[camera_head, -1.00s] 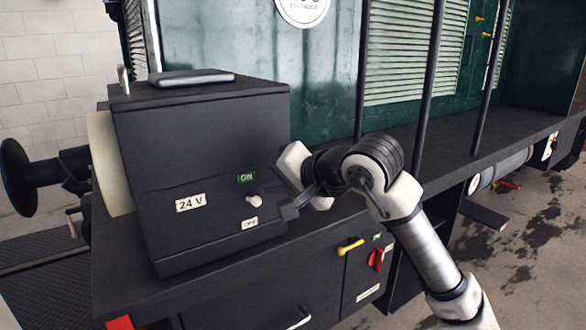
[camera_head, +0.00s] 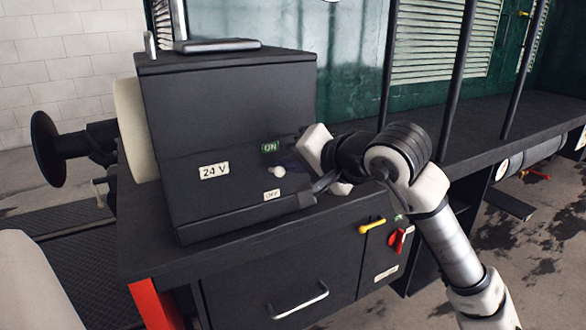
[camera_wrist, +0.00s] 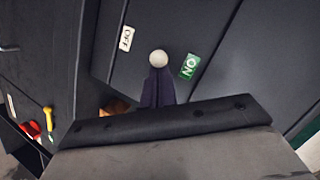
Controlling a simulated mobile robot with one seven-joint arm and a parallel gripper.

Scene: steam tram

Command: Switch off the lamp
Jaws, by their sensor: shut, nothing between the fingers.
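A dark box (camera_head: 235,105) with a sloped front stands on the black ledge. Its front has a small white knob (camera_head: 278,171), a green ON label (camera_head: 270,147) above it and a white OFF label (camera_head: 272,195) below it. The knob also shows in the wrist view (camera_wrist: 158,58), between the OFF label and the ON label. My gripper (camera_head: 291,167) is shut and empty, just right of the knob. In the wrist view its dark fingertips (camera_wrist: 157,82) point at the knob; I cannot tell whether they touch it. I cannot identify a lamp.
A 24 V label (camera_head: 214,170) is left of the knob. Below the ledge are a yellow handle (camera_head: 372,226), a red switch (camera_head: 398,240) and a drawer handle (camera_head: 300,301). Black vertical poles (camera_head: 454,80) rise behind my arm.

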